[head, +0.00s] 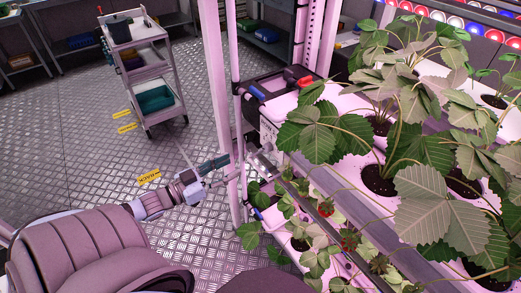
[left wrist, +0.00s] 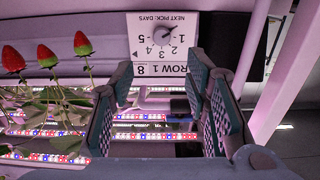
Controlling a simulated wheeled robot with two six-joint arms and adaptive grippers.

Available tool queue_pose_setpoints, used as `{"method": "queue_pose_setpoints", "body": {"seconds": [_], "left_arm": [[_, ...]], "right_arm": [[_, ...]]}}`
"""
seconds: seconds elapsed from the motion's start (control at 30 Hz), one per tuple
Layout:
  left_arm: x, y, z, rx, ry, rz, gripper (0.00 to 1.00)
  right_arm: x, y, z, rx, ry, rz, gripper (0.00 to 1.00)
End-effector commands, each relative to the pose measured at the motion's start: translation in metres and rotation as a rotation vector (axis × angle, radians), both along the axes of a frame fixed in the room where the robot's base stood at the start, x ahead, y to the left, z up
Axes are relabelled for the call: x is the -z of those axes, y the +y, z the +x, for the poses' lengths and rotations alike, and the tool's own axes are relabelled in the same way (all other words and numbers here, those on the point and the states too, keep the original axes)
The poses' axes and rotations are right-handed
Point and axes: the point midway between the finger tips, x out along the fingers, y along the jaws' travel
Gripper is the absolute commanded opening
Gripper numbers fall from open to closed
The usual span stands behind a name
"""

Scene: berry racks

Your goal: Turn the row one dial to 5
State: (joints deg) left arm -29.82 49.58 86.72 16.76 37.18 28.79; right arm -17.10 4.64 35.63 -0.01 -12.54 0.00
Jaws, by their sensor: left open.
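The row one dial (left wrist: 164,42) is a small round grey knob on a white label panel (left wrist: 137,30) in the left wrist view. The panel appears upside down, with "NEXT PICK: DAYS", "ROW 1" and numbers round the knob; the 5 is on the picture's left. The knob's pointer is too small to read surely. My left gripper (left wrist: 160,82) is open, its two padded fingers pointing toward the panel with the knob beyond and between their tips, apart from it. In the head view my left gripper (head: 220,162) is beside the pale post at the rack's end. My right gripper is not in view.
Strawberry plants in a white planter (head: 345,175) fill the right side. A pale upright post (head: 216,70) stands close to my left gripper. A wheeled cart (head: 137,50) stands farther back on open metal floor. Red berries (left wrist: 47,56) hang left of the panel.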

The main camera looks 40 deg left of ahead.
Motion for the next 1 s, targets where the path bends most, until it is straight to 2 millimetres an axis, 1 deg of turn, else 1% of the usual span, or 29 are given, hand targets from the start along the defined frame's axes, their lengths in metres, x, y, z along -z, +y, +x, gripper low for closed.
{"method": "queue_pose_setpoints", "body": {"seconds": [0.03, 0.23, 0.3, 0.37, 0.5, 0.63, 0.83, 1.0], "left_arm": [[0.005, -0.004, 0.013, 0.001, -0.007, -0.001, 0.43], [0.01, -0.022, 0.073, 0.0, -0.008, 0.002, 0.43], [0.007, -0.026, 0.091, -0.005, -0.009, 0.005, 0.43], [0.004, -0.028, 0.097, -0.004, -0.005, 0.004, 0.43], [0.002, -0.032, 0.11, -0.003, -0.003, 0.003, 0.43], [0.002, -0.033, 0.114, -0.004, 0.0, 0.003, 0.43], [0.002, -0.033, 0.114, -0.004, 0.001, 0.003, 0.43], [0.002, -0.033, 0.113, -0.004, 0.001, 0.003, 0.16]], "right_arm": [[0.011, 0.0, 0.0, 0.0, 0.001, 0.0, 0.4], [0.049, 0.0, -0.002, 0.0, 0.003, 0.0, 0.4], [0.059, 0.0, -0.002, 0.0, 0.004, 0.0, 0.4], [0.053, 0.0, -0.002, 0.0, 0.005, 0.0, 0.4], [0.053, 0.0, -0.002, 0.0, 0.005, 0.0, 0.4], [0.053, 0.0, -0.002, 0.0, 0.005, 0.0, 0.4], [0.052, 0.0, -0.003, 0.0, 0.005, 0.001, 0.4], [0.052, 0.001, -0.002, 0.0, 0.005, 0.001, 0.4]]}}
